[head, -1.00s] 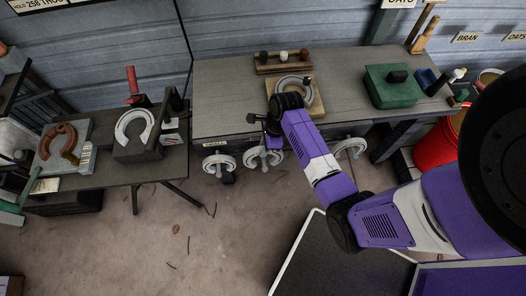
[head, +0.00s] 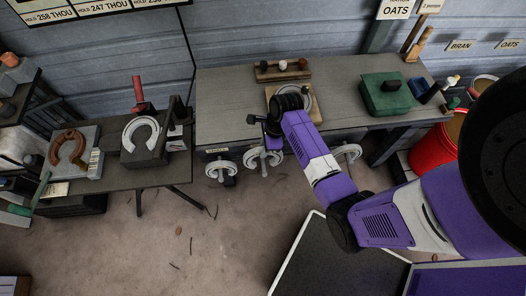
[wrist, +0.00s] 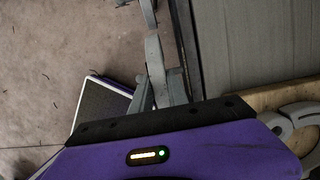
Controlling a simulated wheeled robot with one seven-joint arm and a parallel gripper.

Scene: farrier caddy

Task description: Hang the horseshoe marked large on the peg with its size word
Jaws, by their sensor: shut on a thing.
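My gripper (head: 264,128) is at the front edge of the bench, seen from above. In the wrist view its grey fingers (wrist: 160,92) are shut on a pale grey horseshoe (wrist: 155,54), seen nearly edge-on beside the bench edge. In the head view, several pale shapes line the bench front: a left horseshoe (head: 221,170), a middle one (head: 262,160) below my gripper, and a right one (head: 349,153) partly behind my arm. A label (head: 217,150) on the bench front seems to read SMALL. The held shoe's mark and its peg cannot be made out.
Another horseshoe (wrist: 302,116) lies on a wooden board (wrist: 258,98) on the bench, partly hidden by my arm in the head view. A green box (head: 385,98) and a red bucket (head: 432,152) are to the right.

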